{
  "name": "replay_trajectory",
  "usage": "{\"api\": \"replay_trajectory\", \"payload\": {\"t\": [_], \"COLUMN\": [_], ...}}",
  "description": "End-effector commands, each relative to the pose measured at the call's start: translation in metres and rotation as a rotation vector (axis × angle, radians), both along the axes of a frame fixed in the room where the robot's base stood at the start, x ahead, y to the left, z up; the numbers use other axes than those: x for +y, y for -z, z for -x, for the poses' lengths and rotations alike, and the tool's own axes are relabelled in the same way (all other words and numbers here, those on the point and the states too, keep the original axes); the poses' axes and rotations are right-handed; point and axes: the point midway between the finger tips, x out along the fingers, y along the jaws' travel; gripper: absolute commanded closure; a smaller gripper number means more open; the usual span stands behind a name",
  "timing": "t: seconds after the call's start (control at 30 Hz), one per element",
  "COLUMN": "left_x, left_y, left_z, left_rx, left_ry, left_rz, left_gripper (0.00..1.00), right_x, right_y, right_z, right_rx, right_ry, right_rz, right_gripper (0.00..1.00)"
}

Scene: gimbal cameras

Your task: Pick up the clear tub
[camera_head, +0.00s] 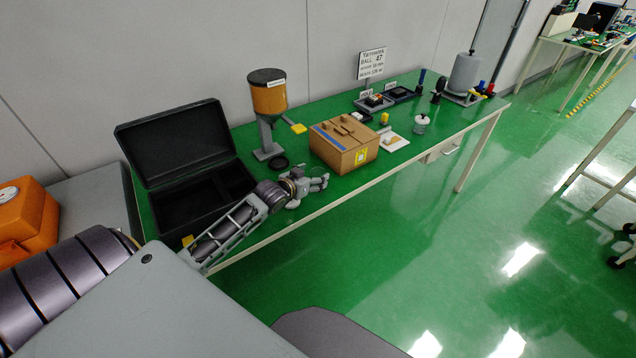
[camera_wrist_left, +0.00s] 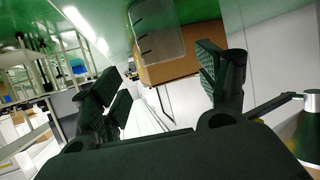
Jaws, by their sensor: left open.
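The clear tub (camera_wrist_left: 158,32) shows in the left wrist view as a see-through container with dark marks on its side. It stands by the green tabletop, in front of the cardboard box (camera_wrist_left: 185,66), and appears upside down in this turned view. My left gripper (camera_wrist_left: 160,88) is open and empty, its two fingers apart, with the tub beyond the gap between them. In the head view my left gripper (camera_head: 318,183) is at the table's front edge, close to the cardboard box; I cannot make the tub out clearly there. My right gripper is not in view.
On the green table (camera_head: 335,190) stand an open black case (camera_head: 180,150) at left, an orange hopper (camera_head: 268,97) on a stand, and a small lidded jar (camera_head: 421,125) right of the box. Trays and a grey cylinder (camera_head: 465,73) stand farther right. The floor in front is clear.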

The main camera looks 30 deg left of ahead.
Motion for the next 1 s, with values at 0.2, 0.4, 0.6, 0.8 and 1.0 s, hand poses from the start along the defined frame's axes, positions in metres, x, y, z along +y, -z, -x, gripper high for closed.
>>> {"api": "replay_trajectory", "payload": {"t": [0.2,0.4,0.6,0.8,1.0], "left_x": [0.0,0.0,0.001,0.004,0.008], "left_y": [0.001,0.001,0.003,0.009,0.017], "left_z": [-0.004,-0.004,-0.007,-0.018,-0.033], "left_rx": [-0.001,0.0,0.0,0.001,0.0], "left_ry": [0.0,0.0,-0.001,-0.001,-0.001], "left_rz": [0.0,0.0,0.0,-0.001,-0.001], "left_gripper": [0.26,0.26,0.26,0.26,0.26], "right_x": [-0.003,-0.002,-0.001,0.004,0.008], "right_y": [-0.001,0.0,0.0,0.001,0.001], "right_z": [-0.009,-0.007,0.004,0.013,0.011], "right_rx": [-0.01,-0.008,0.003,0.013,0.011], "right_ry": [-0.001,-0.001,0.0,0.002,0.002], "right_rz": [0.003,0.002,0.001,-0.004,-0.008], "right_gripper": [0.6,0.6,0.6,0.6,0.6]}}
